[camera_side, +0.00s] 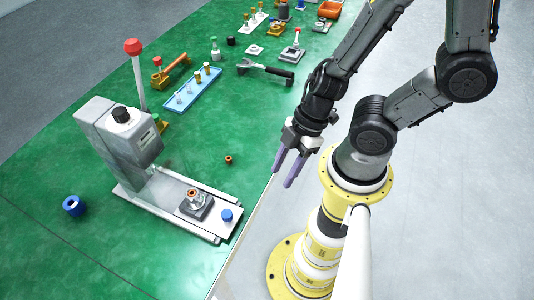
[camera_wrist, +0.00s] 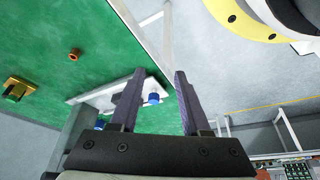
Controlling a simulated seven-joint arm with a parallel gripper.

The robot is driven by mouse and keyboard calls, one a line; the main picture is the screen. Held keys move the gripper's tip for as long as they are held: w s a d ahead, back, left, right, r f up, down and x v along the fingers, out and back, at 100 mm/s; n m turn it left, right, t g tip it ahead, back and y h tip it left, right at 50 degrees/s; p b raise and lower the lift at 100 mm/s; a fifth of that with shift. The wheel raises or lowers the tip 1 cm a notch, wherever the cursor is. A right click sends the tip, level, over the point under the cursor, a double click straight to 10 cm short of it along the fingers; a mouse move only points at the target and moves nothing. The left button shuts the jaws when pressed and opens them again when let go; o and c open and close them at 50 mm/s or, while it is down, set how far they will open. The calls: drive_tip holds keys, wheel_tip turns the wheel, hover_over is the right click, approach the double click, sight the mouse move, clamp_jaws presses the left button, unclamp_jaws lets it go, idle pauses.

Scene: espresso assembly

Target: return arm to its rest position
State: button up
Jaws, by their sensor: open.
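My gripper (camera_side: 287,168) has two purple fingers that stand apart with nothing between them. In the side view it hangs beyond the right edge of the green table, close to my base. In the wrist view the gripper (camera_wrist: 158,95) shows open fingers, with the table edge behind them. The grey espresso machine (camera_side: 130,140) stands on the table to the left of the gripper, with a red-knobbed lever upright. Its base plate carries a dark block with a copper-coloured ring (camera_side: 194,200) and a blue cap (camera_side: 227,215).
A blue ring (camera_side: 74,205) and a small copper ring (camera_side: 228,159) lie on the green table (camera_side: 110,255). A blue tray (camera_side: 192,90), a black-handled portafilter (camera_side: 266,70) and several small parts stand farther back.

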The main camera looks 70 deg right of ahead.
drive_tip(key=w+d+r+m+t+h, duration=0.2)
drive_tip(key=w+d+r+m+t, duration=0.15)
drive_tip(key=w+r, duration=0.4)
drive_tip(key=w+d+r+m+t+h, duration=0.25)
drive_tip(key=w+d+r+t, duration=0.2)
drive_tip(key=r, duration=0.55)
drive_tip(key=s+d+r+m+g+h, duration=0.1)
drive_tip(key=s+d+r+m+h, duration=0.15)
drive_tip(key=d+r+m, duration=0.3)
drive_tip(key=s+a+f+g+y, duration=0.2)
drive_tip(key=s+a+g+y, duration=0.1)
drive_tip(key=s, duration=0.5)
drive_tip(key=a+g, duration=0.1)
drive_tip(key=a, duration=0.1)
drive_tip(key=shift+a+f, duration=0.25)
drive_tip(key=shift+a, duration=0.1)
